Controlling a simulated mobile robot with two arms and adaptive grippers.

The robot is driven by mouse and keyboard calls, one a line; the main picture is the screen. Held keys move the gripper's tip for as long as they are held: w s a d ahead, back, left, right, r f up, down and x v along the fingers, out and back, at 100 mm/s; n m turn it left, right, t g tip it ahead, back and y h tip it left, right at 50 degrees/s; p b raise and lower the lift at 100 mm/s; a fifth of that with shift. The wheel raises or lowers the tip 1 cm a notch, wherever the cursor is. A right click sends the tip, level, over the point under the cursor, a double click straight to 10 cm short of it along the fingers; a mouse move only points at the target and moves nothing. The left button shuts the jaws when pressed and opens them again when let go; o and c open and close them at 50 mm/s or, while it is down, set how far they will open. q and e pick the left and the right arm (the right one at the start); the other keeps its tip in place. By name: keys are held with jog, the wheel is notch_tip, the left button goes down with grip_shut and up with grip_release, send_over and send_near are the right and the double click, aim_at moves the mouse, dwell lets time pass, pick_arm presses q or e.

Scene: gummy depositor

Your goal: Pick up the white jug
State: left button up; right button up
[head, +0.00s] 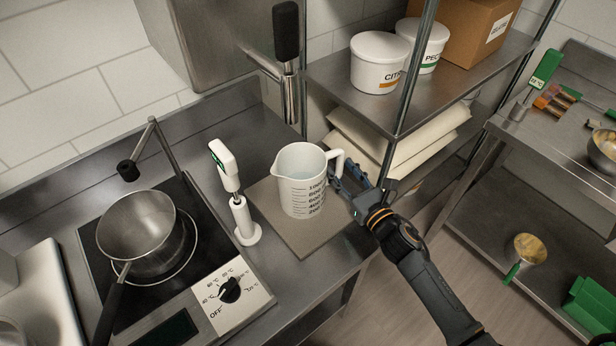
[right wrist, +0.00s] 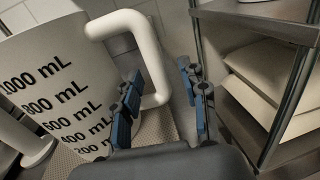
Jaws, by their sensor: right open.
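The white jug (head: 300,182) stands upright on a grey mat (head: 268,205) on the steel counter, with printed volume marks facing me and its handle (head: 338,160) to the right. In the right wrist view the jug (right wrist: 45,85) fills the left side, and its handle (right wrist: 150,60) curves down near the fingers. My right gripper (head: 348,182) is open, beside the jug's right side and just below the handle. In the right wrist view its blue finger pads (right wrist: 160,108) are apart, with the handle's lower part near the left finger; I cannot tell if they touch. My left gripper is not in view.
A white thermometer on a stand (head: 240,215) is close left of the jug. A saucepan (head: 137,225) sits on the hot plate further left. A shelf post (head: 410,80) and a shelf with white tubs (head: 378,65) rise behind the right gripper.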

jog(key=shift+x, duration=0.9)
jog(key=shift+s, duration=0.1)
jog(key=shift+c, duration=0.5)
grip_shut()
jog(key=shift+r, duration=0.1)
